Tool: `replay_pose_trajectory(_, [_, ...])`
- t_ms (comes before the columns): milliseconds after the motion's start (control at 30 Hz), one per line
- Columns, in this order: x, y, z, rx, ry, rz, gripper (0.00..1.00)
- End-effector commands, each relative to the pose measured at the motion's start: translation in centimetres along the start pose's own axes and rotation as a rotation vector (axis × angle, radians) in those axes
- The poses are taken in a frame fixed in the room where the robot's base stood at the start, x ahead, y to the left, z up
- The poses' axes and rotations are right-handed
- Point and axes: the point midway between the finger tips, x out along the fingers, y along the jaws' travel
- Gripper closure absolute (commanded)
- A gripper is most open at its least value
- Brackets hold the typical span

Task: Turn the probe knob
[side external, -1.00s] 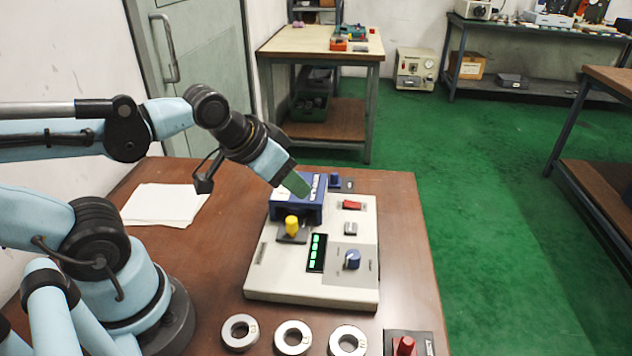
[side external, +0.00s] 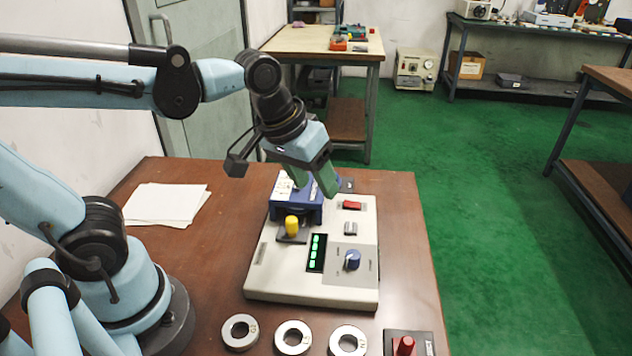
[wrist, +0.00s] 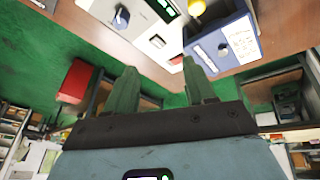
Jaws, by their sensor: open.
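A pale instrument box (side external: 275,275) on the brown table carries several controls; their labels are too small to read, so I cannot tell which is the probe knob. A yellow knob (side external: 292,225) is on a dark plate at the left, also in the wrist view (wrist: 197,8). My gripper (side external: 318,191) is open and empty, its green fingers above the box's far end. They hide most of a dark blue knob behind. In the wrist view the fingers (wrist: 160,70) are apart.
A blue unit (side external: 310,211) stands on the box's far part. A red switch (side external: 352,205), a grey switch (side external: 350,228) and a green display (side external: 317,252) are nearby. Metal rings (side external: 292,337) and a red knob (side external: 405,346) lie in front. Paper (side external: 165,204) is left.

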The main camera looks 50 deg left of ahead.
Motion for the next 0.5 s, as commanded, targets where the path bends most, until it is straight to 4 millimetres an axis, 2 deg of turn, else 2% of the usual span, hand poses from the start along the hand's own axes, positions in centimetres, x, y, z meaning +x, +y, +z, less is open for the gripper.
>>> replay_pose_trajectory(33, [0.0,1.3,-0.4,-0.042,-0.05,-0.007,0.46])
replay_pose_trajectory(200, [0.3,4.6,-0.8,-0.201,-0.202,-0.067,0.46])
replay_pose_trajectory(333, [0.7,6.5,-0.8,-0.291,-0.278,-0.123,0.46])
replay_pose_trajectory(500, [0.9,7.6,-0.6,-0.351,-0.322,-0.167,0.46])
